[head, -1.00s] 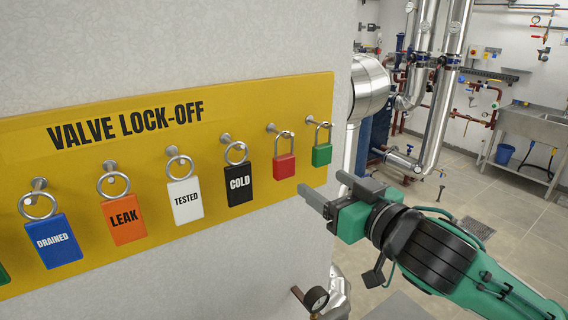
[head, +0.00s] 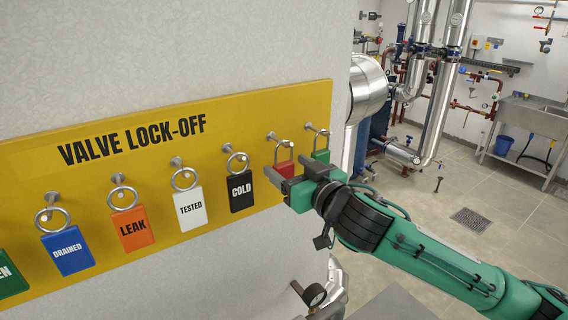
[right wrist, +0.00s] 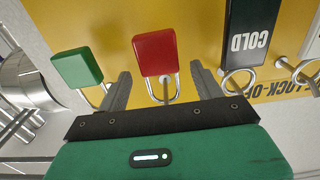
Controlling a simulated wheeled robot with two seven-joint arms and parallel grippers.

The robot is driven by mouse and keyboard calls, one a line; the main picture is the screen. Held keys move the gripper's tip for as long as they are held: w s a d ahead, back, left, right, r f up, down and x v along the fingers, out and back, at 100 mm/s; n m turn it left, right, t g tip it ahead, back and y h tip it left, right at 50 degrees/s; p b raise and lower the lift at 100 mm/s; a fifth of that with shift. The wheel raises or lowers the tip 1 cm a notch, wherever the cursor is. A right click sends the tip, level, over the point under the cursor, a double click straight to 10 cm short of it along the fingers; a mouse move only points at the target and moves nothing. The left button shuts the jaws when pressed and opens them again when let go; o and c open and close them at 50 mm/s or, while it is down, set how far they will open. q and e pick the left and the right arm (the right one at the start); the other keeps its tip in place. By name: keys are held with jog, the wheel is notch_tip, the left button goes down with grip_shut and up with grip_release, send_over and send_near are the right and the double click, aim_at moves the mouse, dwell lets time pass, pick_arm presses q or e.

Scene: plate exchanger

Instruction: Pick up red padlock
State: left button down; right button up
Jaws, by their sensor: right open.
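The red padlock (head: 285,167) hangs by its shackle from a peg on the yellow board, between the COLD tag and the green padlock. In the head view its lower part is hidden behind my right gripper (head: 276,178). In the right wrist view the red padlock (right wrist: 155,53) shows upside down, with its shackle between the two open fingers of my right gripper (right wrist: 160,82). The fingers stand apart on either side, and I see no grip on it. My left gripper is not in view.
The green padlock (head: 321,155) hangs close by on the right. The black COLD tag (head: 241,190) hangs on the left, with white, orange and blue tags farther left. The yellow board (head: 240,125) is fixed to the wall.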

aim_at(286, 166)
jog(key=shift+p+x, duration=0.5)
jog(key=shift+x, duration=0.65)
jog(key=shift+w+a, duration=0.25)
jog(key=shift+w, duration=0.05)
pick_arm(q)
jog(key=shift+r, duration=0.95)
pick_arm(e)
jog(key=c, duration=1.1)
